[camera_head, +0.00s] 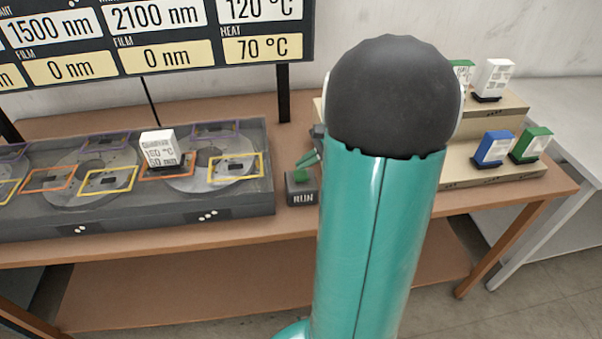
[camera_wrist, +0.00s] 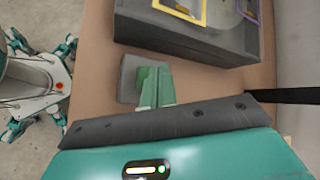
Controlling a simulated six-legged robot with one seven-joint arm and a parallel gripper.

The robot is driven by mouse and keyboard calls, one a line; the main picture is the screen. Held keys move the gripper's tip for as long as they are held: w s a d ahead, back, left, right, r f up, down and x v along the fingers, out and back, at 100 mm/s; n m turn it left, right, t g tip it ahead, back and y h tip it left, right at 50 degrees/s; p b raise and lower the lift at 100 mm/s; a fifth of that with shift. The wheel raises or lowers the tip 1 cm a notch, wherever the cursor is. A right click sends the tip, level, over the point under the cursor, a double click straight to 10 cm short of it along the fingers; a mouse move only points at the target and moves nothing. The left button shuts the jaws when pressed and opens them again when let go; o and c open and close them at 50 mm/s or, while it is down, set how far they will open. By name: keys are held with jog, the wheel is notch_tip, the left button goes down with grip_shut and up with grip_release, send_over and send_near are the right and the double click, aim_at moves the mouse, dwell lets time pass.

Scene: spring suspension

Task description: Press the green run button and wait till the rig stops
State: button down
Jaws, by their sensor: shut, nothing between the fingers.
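The run button box (camera_head: 302,192) is a small dark block marked RUN at the right end of the rig, with a green button (camera_head: 299,175) on top. My gripper (camera_head: 307,160) is shut and empty, its green fingertips just above the button. Whether they touch it I cannot tell. In the wrist view the shut fingers (camera_wrist: 155,84) overlie the grey button box (camera_wrist: 129,76) and hide part of its top. The rig (camera_head: 240,204) is a long grey box with round discs and coloured frames; a white labelled block (camera_head: 159,149) stands on an orange frame.
The display board (camera_head: 160,38) behind reads film 0 nm twice and heat 70 °C. A stepped tan stand (camera_head: 500,108) at right holds white, blue and green blocks. My arm hides the table between button and stand. The wooden table (camera_head: 250,230) has a bare front strip.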

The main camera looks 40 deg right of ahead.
aim_at(306, 174)
jog(key=shift+f, duration=0.15)
jog(key=shift+f, duration=0.3)
jog(key=shift+f, duration=0.55)
dwell(1.0)
dwell(0.3)
jog(key=shift+r, duration=1)
jog(key=shift+r, duration=2.5)
